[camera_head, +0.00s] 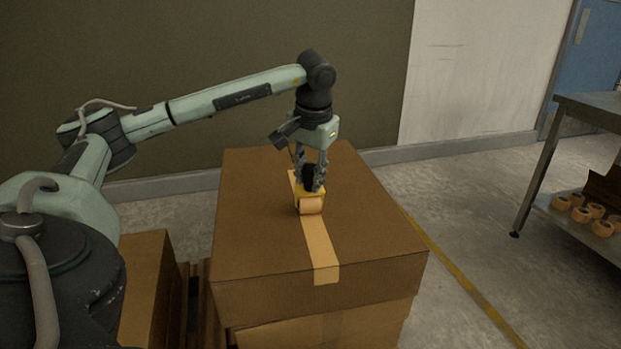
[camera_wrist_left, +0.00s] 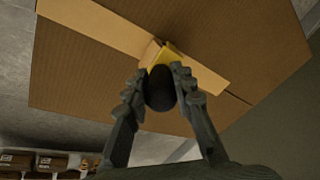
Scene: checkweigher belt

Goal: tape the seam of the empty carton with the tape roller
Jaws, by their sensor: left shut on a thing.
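The brown carton (camera_head: 255,215) stands closed on top of another carton, its upper face level. My left gripper (camera_head: 311,188) points down at the middle of the carton's top and is shut on the tape roller (camera_head: 303,198), which is yellow with a dark handle. The roller also shows between the fingers in the left wrist view (camera_wrist_left: 160,88). A strip of tan tape (camera_head: 318,245) lies along the seam from near the roller to the front edge and folds down the front face. Tape also shows behind the roller. My right gripper is not in view.
Another carton (camera_head: 334,328) supports the taped one, and a further carton (camera_head: 147,280) stands at the left. A metal table (camera_head: 590,110) at the right has several tape rolls (camera_head: 577,206) on its lower shelf. The floor between is clear, with a yellow line (camera_head: 455,270).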

